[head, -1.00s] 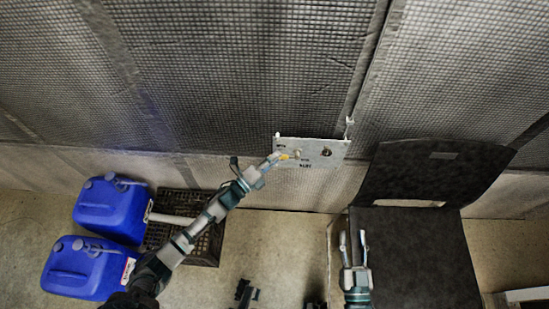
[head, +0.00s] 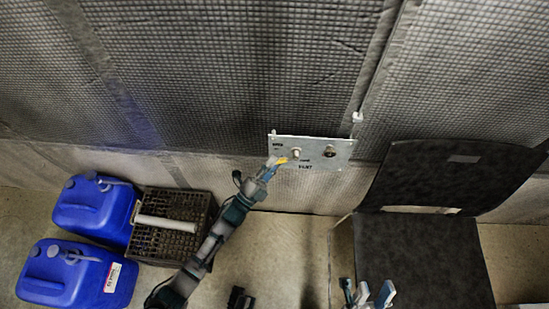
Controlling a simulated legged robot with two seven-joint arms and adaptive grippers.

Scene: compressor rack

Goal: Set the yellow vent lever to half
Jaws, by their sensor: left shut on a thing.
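The vent panel (head: 343,147) is a pale metal plate on the padded wall, with dark lettering that includes a vent label. The yellow vent lever (head: 281,161) shows at the panel's lower left, pointing down and left from a round pale knob (head: 295,153). My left gripper (head: 273,165) is shut on the yellow lever, and its fingers hide part of it. The lever's exact angle is hard to read at this size. My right gripper (head: 367,292) is low in the view, in front of the black chair, with its fingers apart and empty.
A second dark knob (head: 329,151) sits on the panel's right side. Two blue jerrycans (head: 92,208) (head: 75,275) and a dark crate (head: 150,245) with a pale roll (head: 167,224) stand at left.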

